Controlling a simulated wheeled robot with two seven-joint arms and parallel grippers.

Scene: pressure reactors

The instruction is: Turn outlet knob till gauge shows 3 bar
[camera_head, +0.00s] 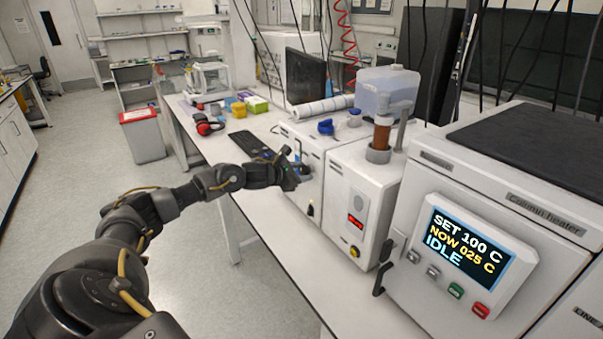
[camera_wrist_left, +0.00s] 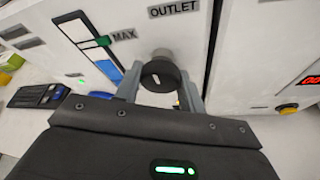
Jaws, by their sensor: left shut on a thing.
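The outlet knob (camera_wrist_left: 160,76) is dark and round with a pale mark on its face, below the OUTLET label (camera_wrist_left: 173,8) in the left wrist view. My left gripper (camera_wrist_left: 161,88) has one finger on each side of the knob and is shut on it. In the head view my left gripper (camera_head: 301,172) is at the front of a white unit (camera_head: 312,145) and hides the knob. A vertical gauge (camera_wrist_left: 92,50) with a blue column and a green mark by MAX is left of the knob. I see no bar figures on it. My right gripper is out of view.
Right of the unit stands a white pump box (camera_head: 352,185) with a red display, then a column heater (camera_head: 480,215) whose screen reads IDLE. A black keyboard-like device (camera_head: 253,145) lies left of the unit. The bench front edge is clear.

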